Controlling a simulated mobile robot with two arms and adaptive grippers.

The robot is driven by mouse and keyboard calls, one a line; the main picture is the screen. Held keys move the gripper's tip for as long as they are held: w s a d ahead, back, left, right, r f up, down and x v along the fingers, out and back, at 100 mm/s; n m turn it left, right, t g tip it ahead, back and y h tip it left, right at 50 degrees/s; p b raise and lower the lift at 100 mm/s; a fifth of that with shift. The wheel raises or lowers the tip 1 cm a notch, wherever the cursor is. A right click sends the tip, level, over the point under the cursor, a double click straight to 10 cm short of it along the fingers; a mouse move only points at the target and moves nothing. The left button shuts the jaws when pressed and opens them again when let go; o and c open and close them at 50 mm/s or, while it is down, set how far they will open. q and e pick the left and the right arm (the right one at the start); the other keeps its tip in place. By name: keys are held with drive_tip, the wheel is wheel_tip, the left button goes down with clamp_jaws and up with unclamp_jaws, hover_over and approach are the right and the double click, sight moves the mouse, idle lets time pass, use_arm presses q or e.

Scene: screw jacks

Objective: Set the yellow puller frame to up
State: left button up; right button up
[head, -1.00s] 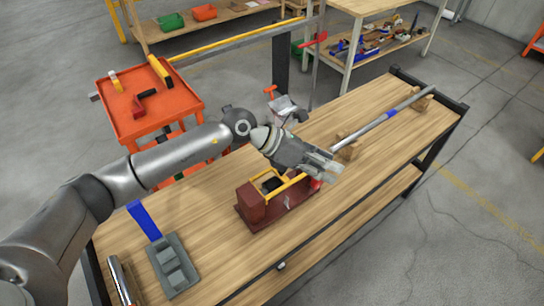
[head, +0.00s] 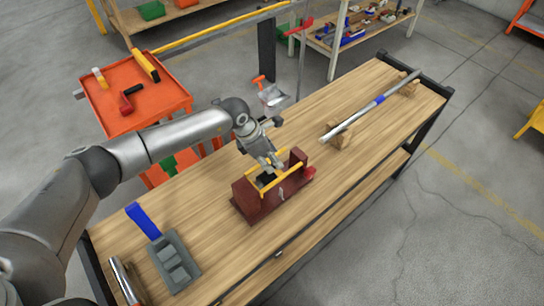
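The yellow puller frame (head: 284,179) lies low, about level with the top of a dark red screw jack body (head: 262,206) on the wooden workbench. Its near bar runs between the two upright red end blocks. My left gripper (head: 271,164) points down at the far side of the frame, close above it. I cannot tell whether it touches the frame, and its fingers are too small to judge as open or shut. Part of the frame's far side is hidden behind the gripper. My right gripper is out of view.
A metal bar with a blue band (head: 372,107) rests on wooden blocks at the bench's far right. A grey tray-like part (head: 174,262) with a blue strip lies at the near left. An orange cart (head: 150,108) stands behind the bench. Bench right of the jack is clear.

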use_arm(q)
drive_tip(key=shift+x, duration=0.9)
clamp_jaws()
